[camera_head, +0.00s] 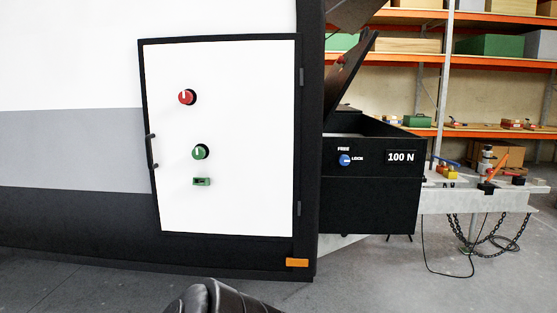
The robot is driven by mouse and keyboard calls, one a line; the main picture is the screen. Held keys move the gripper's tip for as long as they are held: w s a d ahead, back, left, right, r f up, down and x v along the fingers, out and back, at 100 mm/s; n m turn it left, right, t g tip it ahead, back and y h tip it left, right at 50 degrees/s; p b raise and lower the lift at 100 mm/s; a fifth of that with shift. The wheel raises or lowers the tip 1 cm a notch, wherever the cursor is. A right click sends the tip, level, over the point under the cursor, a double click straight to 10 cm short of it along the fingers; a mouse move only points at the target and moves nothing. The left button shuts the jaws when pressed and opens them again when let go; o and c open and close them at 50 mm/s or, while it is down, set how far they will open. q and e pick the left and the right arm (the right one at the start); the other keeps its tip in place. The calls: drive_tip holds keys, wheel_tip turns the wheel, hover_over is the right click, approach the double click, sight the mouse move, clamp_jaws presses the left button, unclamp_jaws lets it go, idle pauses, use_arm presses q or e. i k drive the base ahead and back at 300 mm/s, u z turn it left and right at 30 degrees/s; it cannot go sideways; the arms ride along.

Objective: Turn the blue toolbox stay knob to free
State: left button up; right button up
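The blue stay knob (344,160) is on the front face of the black toolbox (370,205), right of the caravan body. The word FREE is printed above the knob and LOCK to its right. Its small pale mark seems to point right, towards LOCK, but it is too small to be sure. The toolbox lid (345,75) stands raised and tilted above the box. A sign reading 100 N (401,157) is right of the knob. Neither of my grippers is in view, and nothing touches the knob.
A white hatch (225,200) left of the toolbox carries a red knob (187,97), a green knob (200,152) and a handle (152,151). The drawbar (465,203) with chains (485,235) extends right. Orange shelving (490,132) stands behind. A dark rounded part of mine shows at the bottom edge.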

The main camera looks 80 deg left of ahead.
sight(343, 160)
drive_tip(key=u, duration=1.3)
drive_tip(key=i, duration=1.15)
drive_tip(key=u, duration=2.55)
